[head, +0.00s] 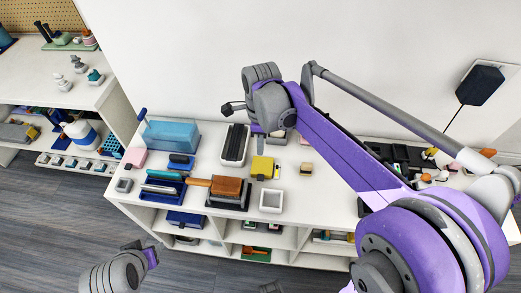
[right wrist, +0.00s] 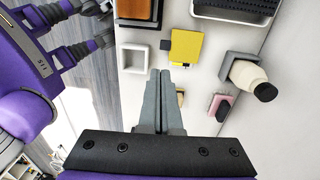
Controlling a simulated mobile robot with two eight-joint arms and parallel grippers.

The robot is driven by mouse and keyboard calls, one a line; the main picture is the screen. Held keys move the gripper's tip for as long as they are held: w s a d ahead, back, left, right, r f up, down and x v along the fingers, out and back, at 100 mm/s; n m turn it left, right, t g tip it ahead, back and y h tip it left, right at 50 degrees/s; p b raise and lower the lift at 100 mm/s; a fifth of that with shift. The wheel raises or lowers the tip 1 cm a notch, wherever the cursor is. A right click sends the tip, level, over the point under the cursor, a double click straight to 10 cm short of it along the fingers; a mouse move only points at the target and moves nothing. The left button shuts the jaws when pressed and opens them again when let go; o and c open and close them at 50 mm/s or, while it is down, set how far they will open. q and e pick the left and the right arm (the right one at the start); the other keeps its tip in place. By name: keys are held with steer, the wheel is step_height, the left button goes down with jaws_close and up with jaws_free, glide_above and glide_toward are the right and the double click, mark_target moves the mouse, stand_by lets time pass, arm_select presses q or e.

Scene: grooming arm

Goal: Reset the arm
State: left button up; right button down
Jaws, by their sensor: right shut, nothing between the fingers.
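My right arm (head: 335,150) is raised and bent over the counter in the head view, reaching in from the lower right. Its hand is over the middle of the counter, and its fingers are hard to make out there. In the right wrist view my right gripper (right wrist: 160,72) is shut and empty, its two grey fingers together above the white surface. The fingers point between a white square tray (right wrist: 134,58) and a yellow block (right wrist: 186,46), apart from both. Part of my left arm shows at the lower left of the head view; its gripper cannot be made out.
The counter (head: 180,133) holds a blue box (head: 171,136), a wooden-backed brush (head: 228,187), a black ribbed tray (head: 235,145) and a small wooden block (head: 306,168). A cream bottle (right wrist: 246,76) and pink sponge (right wrist: 218,106) stand close.

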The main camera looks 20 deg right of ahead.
stand_by(0.5)
steer(key=s+f+n+t, duration=0.2)
steer(key=s+n+t, duration=0.1)
steer(key=s+n, duration=0.5)
steer(key=s+f+n+t, duration=0.3)
steer(key=s+n, duration=0.5)
steer(key=n, duration=0.7)
steer(key=shift+d+n, duration=0.2)
steer(key=shift+n, duration=0.1)
